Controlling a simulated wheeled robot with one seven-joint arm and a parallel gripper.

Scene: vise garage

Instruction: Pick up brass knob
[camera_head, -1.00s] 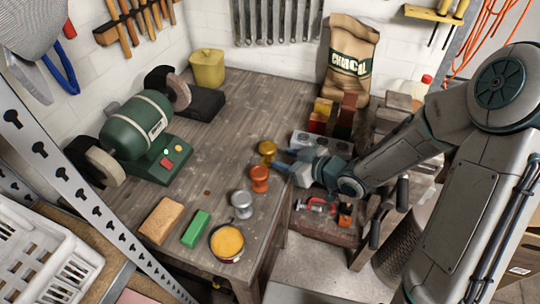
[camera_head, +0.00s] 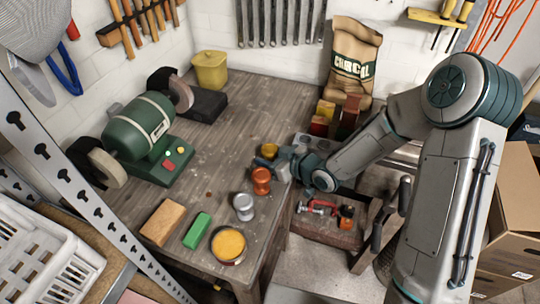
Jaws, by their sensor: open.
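The brass knob (camera_head: 269,151) stands on the wooden workbench (camera_head: 222,130) near its right edge, behind a copper knob (camera_head: 261,180) and a silver knob (camera_head: 243,206). My gripper (camera_head: 277,165) is open at the right side of the brass knob, with its fingers pointing left toward it. The gripper hides the lower part of the brass knob. I cannot tell whether the fingers touch it or reach around it.
A green bench grinder (camera_head: 140,127) stands on the left. A tan block (camera_head: 163,222), a green block (camera_head: 197,230) and a tin of yellow stuff (camera_head: 228,245) lie at the front. A paper sack (camera_head: 352,60) stands at the back. The bench middle is clear.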

